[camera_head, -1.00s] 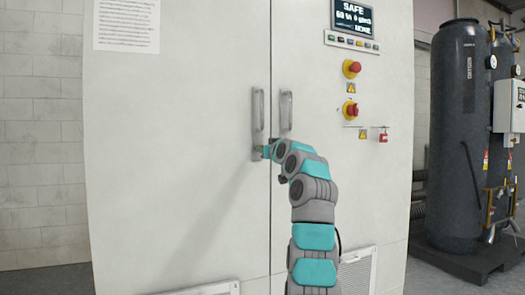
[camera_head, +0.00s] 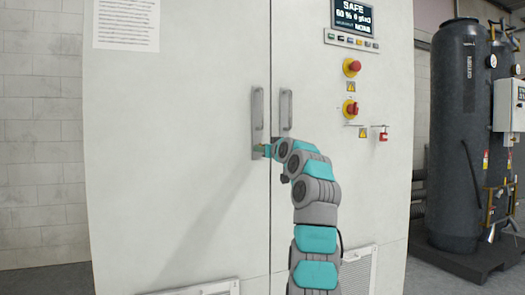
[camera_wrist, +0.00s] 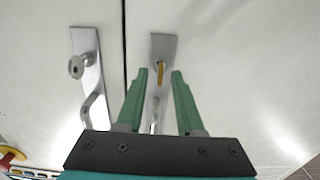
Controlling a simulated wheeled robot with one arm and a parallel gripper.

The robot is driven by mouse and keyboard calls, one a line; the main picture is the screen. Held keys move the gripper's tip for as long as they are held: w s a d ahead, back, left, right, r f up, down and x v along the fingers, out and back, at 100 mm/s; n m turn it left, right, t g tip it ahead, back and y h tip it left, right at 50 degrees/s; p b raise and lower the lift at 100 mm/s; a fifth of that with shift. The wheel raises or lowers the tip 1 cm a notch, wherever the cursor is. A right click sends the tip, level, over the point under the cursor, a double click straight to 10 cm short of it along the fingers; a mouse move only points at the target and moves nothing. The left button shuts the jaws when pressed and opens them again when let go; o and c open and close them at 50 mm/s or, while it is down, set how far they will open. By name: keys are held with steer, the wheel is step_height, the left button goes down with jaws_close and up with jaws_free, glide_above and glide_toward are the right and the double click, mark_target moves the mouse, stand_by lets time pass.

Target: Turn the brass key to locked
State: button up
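The brass key (camera_wrist: 160,73) sticks out of a metal lock plate (camera_wrist: 162,46) on one cabinet door in the wrist view. It lies between the tips of my gripper's two green fingers (camera_wrist: 159,78), with a visible gap on either side. My gripper is open. In the head view my gripper (camera_head: 264,151) is at the lower end of the left door's handle (camera_head: 257,110), and the key is too small to make out there. Whether the fingertips reach as deep as the key is hard to tell.
The other door has its own handle plate with a round lock (camera_wrist: 77,66), beside my gripper in the wrist view. Dark tanks (camera_head: 459,120) stand farther right.

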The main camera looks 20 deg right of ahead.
steer(key=s+b, duration=0.1)
steer(key=s, duration=0.5)
steer(key=shift+s+a, duration=0.15)
steer(key=shift+s, duration=0.15)
steer(key=shift+w+r, duration=0.1)
